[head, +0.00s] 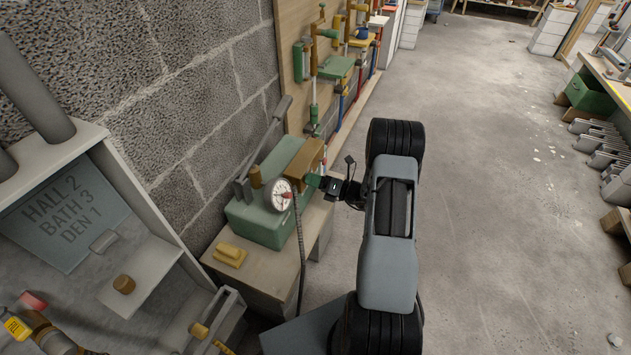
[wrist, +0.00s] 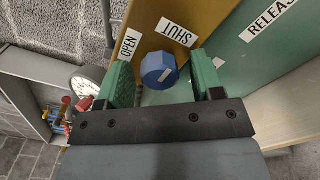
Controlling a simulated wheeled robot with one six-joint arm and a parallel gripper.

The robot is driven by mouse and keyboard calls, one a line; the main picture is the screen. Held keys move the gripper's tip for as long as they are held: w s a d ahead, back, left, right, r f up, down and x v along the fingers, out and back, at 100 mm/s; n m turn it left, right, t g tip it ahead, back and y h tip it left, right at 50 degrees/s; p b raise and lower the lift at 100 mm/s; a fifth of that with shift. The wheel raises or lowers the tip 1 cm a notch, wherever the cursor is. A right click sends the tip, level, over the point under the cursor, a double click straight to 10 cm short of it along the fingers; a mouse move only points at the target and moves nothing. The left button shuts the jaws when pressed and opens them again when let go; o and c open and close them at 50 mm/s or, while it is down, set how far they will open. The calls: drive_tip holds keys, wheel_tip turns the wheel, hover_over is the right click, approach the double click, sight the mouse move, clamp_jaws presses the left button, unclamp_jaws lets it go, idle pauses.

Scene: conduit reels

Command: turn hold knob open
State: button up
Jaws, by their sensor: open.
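The hold knob (wrist: 158,68) is blue and faceted, with a pale slanted mark on its face. It sits on an ochre panel (wrist: 150,18), below an OPEN label (wrist: 128,44) at upper left and a SHUT label (wrist: 177,32) at upper right. I cannot tell exactly which label the mark points to. My gripper (wrist: 161,76) is open, its green fingers on either side of the knob, with visible gaps. In the head view my gripper (head: 323,184) is at the right end of the green pump unit (head: 262,222); the knob is hidden there.
The unit stands on a wooden bench (head: 238,268) against a block wall. A yellow block (head: 230,255) lies on the bench. A RELEASE label (wrist: 270,20) is at right. Open floor (head: 490,200) lies right.

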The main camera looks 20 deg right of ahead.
drive_tip(key=shift+c, duration=0.2)
drive_tip(key=c, duration=0.9)
drive_tip(key=shift+n, duration=0.4)
drive_tip(key=n+b, duration=0.2)
drive_tip(key=n, duration=0.2)
drive_tip(key=shift+f, duration=0.15)
drive_tip(key=n+b, duration=0.2)
drive_tip(key=n, duration=0.2)
drive_tip(key=shift+n, duration=0.3)
drive_tip(key=n+b, duration=0.3)
drive_tip(key=n, duration=0.1)
drive_tip(key=shift+d, duration=0.1)
drive_tip(key=shift+n+b, duration=1.7)
drive_tip(key=shift+n, duration=0.5)
drive_tip(key=shift+w, duration=0.1)
